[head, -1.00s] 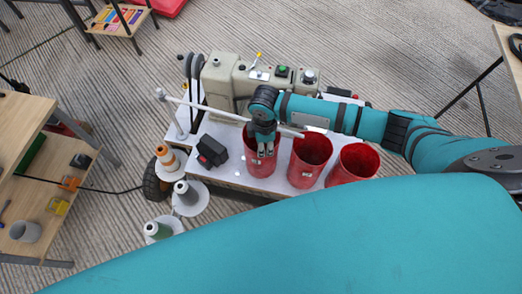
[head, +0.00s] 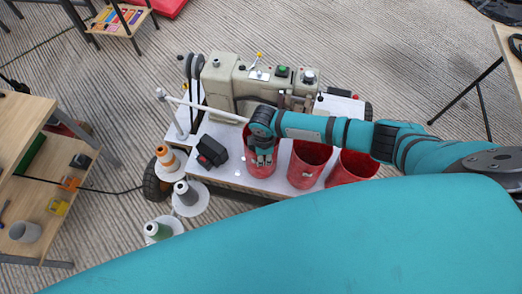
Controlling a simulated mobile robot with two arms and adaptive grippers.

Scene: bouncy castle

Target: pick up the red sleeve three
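Several red sleeves stand in a row on the front of a white-topped cart: a left one (head: 260,174), a middle one (head: 304,176) and a right one (head: 352,168). Each is an open-topped cup. Small marks show on the left and middle ones, too small to read, so I cannot tell which is number three. My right gripper (head: 262,158) points down at the mouth of the left sleeve and overlaps it. Its fingertips are too small and dark to tell whether they are apart or touching the sleeve. My arm covers part of the right sleeve's top. My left gripper is not in view.
A beige sewing machine (head: 245,82) stands behind the sleeves, with a white rod (head: 205,109) in front. A black block (head: 211,151) sits left of the left sleeve. Thread spools (head: 187,193) stand at the cart's left. A wooden shelf (head: 42,190) is at far left.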

